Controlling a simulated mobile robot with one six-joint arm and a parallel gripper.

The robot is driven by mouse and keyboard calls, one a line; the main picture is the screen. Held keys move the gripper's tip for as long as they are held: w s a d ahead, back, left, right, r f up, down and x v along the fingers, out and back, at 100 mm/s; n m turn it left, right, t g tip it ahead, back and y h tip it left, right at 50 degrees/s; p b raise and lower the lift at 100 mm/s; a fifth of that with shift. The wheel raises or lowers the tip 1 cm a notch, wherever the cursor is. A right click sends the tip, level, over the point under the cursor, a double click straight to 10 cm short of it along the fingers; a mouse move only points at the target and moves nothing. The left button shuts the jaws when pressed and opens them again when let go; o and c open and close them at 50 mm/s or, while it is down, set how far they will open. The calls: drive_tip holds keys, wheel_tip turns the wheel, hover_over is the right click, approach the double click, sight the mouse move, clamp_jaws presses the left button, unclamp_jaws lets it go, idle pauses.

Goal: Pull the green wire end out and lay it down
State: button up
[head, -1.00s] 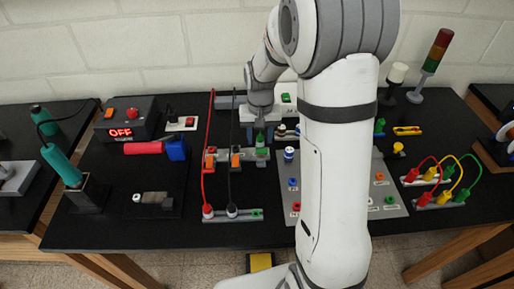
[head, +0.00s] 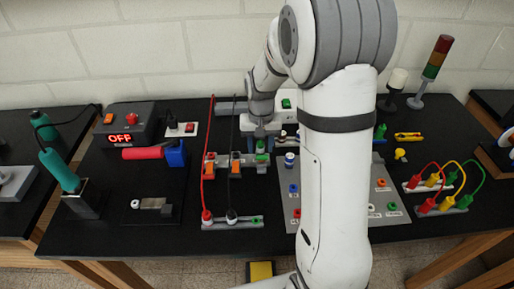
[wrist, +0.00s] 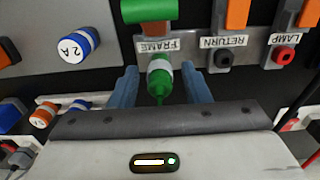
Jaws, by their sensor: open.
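The green wire end (wrist: 160,78) is a green ferrule with a white band, seated at the terminal labelled FRAME (wrist: 157,45) in the wrist view. A thin green wire trails from it towards my gripper's body. My gripper (wrist: 160,88) is open, with one blue finger on each side of the wire end and visible gaps between. In the head view my gripper (head: 263,137) is low over the green terminal (head: 262,158), and my arm hides part of the area.
The neighbouring terminals RETURN (wrist: 222,42) and LAMP (wrist: 286,40) have orange levers. A blue-banded 2A part (wrist: 77,45) stands on a grey panel nearby. The red wire (head: 208,170) and black wire (head: 233,180) run beside the green terminal.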

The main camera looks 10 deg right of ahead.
sight(260, 142)
idle(0.4)
clamp_jaws()
drive_tip(key=shift+r, duration=0.1)
idle(0.4)
drive_tip(key=shift+r+p, duration=2.05)
drive_tip(key=shift+r, duration=0.9)
